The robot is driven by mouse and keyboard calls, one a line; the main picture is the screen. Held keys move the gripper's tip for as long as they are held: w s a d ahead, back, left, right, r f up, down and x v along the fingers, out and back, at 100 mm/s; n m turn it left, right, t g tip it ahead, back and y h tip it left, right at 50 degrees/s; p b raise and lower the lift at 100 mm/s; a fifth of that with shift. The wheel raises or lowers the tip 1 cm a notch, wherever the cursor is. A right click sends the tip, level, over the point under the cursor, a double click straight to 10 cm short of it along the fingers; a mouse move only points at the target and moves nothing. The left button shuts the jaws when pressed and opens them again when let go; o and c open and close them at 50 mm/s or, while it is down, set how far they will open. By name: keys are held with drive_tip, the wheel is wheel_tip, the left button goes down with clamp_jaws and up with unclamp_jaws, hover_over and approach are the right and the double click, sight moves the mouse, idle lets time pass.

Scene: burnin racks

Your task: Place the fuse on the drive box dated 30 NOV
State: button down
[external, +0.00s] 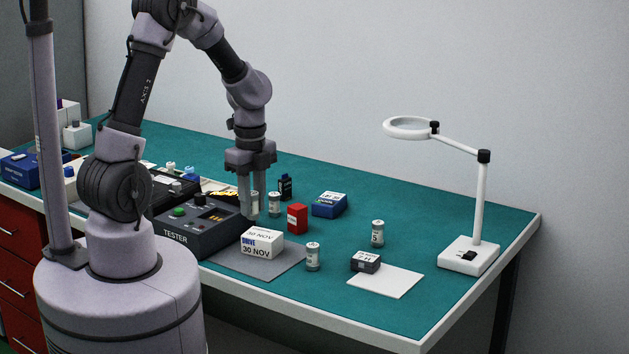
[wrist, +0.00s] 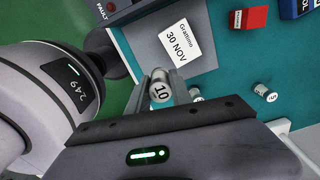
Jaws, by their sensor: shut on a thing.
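The drive box (external: 262,246) is white, with DRIVE and 30 NOV on its front. It sits on a grey mat (external: 222,257). In the wrist view the drive box (wrist: 180,42) shows 30 NOV on its top, and that top looks bare. My gripper (external: 254,212) points down behind the box in the external view. It is shut on a pale cylindrical fuse (wrist: 161,92) marked 10, seen end-on between the fingers in the wrist view.
The tester (external: 195,228) stands left of the box. Other fuses stand near: one (external: 274,205) behind, one (external: 313,257) right, one (external: 377,234) farther right. A red block (external: 297,218), a blue box (external: 329,206), a dark box (external: 366,262) and a lamp (external: 470,254) stand rightward.

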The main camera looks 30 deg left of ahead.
drive_tip(key=s+a+f, duration=0.1)
drive_tip(key=s+a, duration=0.1)
drive_tip(key=s, duration=0.8)
drive_tip(key=b, duration=0.2)
hover_over(262, 234)
drive_tip(key=shift+s+a+f, duration=0.1)
drive_tip(key=shift+s+f, duration=0.05)
drive_tip(key=shift+f, duration=0.7)
drive_tip(key=f+b, duration=0.1)
drive_tip(key=f, duration=0.2)
drive_tip(key=shift+w, duration=0.2)
drive_tip(key=shift+f+b, duration=0.35)
drive_tip(key=shift+f, duration=0.05)
drive_tip(key=shift+r, duration=0.2)
drive_tip(key=shift+f, duration=0.15)
drive_tip(key=c, duration=1.2)
unclamp_jaws()
drive_tip(key=shift+o, duration=0.3)
